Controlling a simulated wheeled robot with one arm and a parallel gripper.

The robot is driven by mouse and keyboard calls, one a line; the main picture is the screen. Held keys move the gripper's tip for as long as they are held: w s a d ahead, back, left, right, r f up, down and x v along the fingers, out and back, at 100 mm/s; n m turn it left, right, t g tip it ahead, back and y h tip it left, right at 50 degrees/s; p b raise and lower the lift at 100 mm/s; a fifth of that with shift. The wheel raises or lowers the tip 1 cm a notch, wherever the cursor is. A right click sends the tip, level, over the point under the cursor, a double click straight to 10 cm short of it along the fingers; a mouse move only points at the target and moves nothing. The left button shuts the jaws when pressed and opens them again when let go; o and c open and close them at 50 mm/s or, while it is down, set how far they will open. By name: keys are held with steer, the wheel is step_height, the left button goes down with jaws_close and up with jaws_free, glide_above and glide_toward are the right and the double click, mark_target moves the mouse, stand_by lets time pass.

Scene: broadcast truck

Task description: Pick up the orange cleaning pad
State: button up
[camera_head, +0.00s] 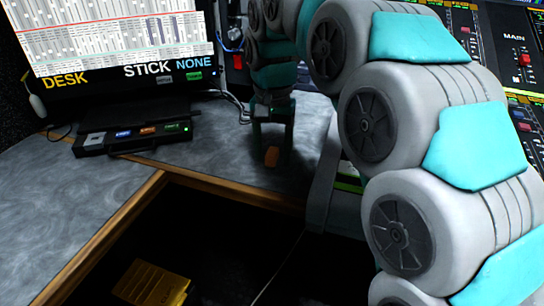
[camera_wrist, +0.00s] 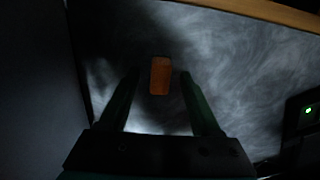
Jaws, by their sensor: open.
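The orange cleaning pad (camera_head: 271,157) is a small orange block on the grey marbled desk (camera_head: 235,163), near the desk's wooden front edge. In the wrist view the pad (camera_wrist: 160,75) lies just beyond the fingertips, about midway between them. My gripper (camera_head: 271,143) points down over the pad in the head view. It is open and empty, with its two dark fingers (camera_wrist: 160,76) apart on either side of the pad's line. I cannot tell how far above the desk the fingertips are.
A black button box (camera_head: 133,137) sits on the desk at left, below a large screen (camera_head: 115,35). A mixing console (camera_head: 520,60) stands at right. A dark gap opens in front of the wooden edge (camera_head: 160,180), with a yellow object (camera_head: 150,284) low inside it.

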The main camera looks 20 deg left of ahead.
jaws_close()
stand_by(0.5)
